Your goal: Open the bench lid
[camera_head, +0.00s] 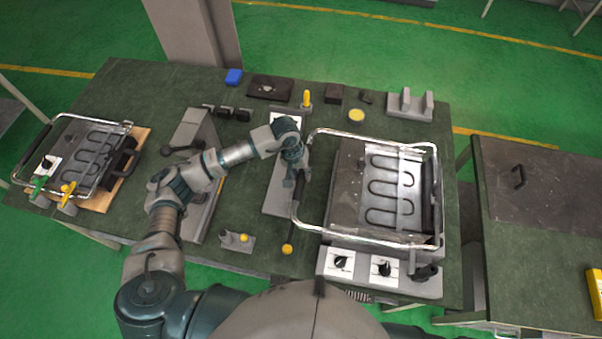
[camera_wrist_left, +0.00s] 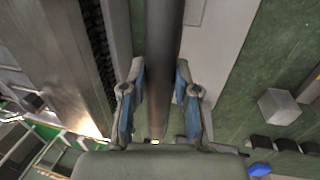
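A heating bench (camera_head: 345,180) with a hinged metal tube frame stands at the right of the table. The frame's dark grip bar (camera_head: 296,213) runs along its left side, and the frame lies low around the plate and heating coil (camera_head: 392,190). My left gripper (camera_head: 297,178) is at the upper end of that bar. In the left wrist view the dark bar (camera_wrist_left: 165,35) passes between the two blue-padded fingers of the left gripper (camera_wrist_left: 159,85), with narrow gaps beside it. The fingers look open; contact is not clear. My right gripper is out of view.
A similar smaller unit (camera_head: 85,150) stands at the far left. A control box with black knobs (camera_head: 380,270) is in front of the bench. A grey bracket (camera_head: 410,104) and a yellow disc (camera_head: 356,115) lie behind it. A separate table (camera_head: 550,195) stands at right.

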